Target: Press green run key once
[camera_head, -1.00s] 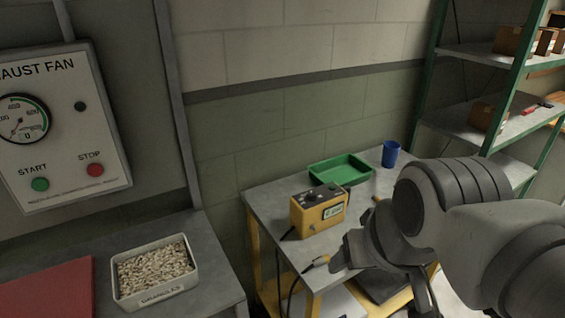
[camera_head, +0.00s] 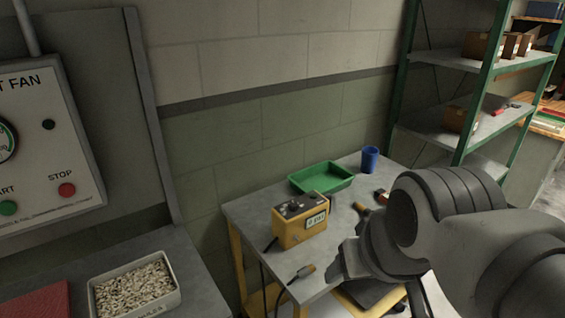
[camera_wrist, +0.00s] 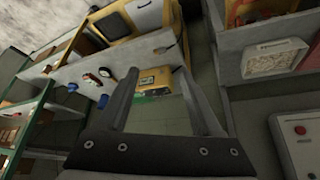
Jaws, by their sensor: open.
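A green button (camera_head: 7,208) sits at the left picture edge on the grey wall panel (camera_head: 30,160), its label partly cut off, with a red STOP button (camera_head: 66,190) to its right. I see no key marked run. A yellow box (camera_head: 300,222) with dark knobs on top and a small display stands on the grey table. It also shows in the wrist view (camera_wrist: 154,77), tilted by the camera angle. My gripper (camera_wrist: 158,78) is open and empty, its two fingers apart. In the head view my gripper (camera_head: 345,268) is in front of the table, right of the yellow box and touching nothing visible.
On the table (camera_head: 262,212) are a green tray (camera_head: 322,178), a blue cup (camera_head: 370,160) and a cable end (camera_head: 303,273). A white bin of granules (camera_head: 135,287) stands on the left bench. A green-framed shelf (camera_head: 440,130) is at the right.

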